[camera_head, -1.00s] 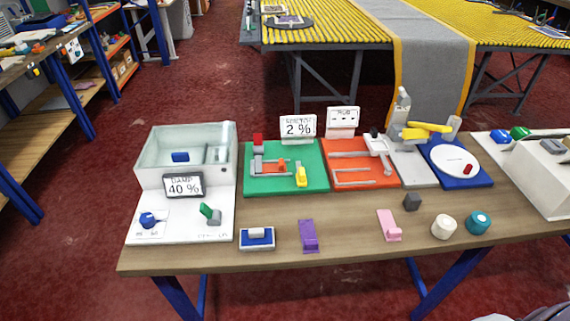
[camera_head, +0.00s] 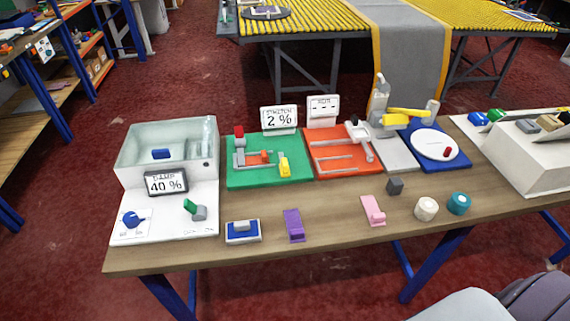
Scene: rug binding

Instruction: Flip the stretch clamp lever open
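The stretch station is a green board (camera_head: 270,181) on the wooden table, with a sign (camera_head: 279,119) behind it reading "STRETCH 2 %". On it are a grey post with a red block (camera_head: 238,131) on top, a small orange-red block (camera_head: 264,157) between grey parts, and a yellow upright lever-like piece (camera_head: 285,166) at the right. I cannot tell for sure which piece is the clamp lever, or its state. Neither gripper is in view; only grey rounded parts, probably my arm, show at the bottom right corner.
Left of it stands a pale damp box (camera_head: 132,160) with a "40 %" sign (camera_head: 166,182). Right is an orange board (camera_head: 325,171). In front lie a blue-white block (camera_head: 243,237), purple holder (camera_head: 293,226), pink holder (camera_head: 373,211), dark cube (camera_head: 394,186), white roll (camera_head: 427,209) and teal roll (camera_head: 458,203).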

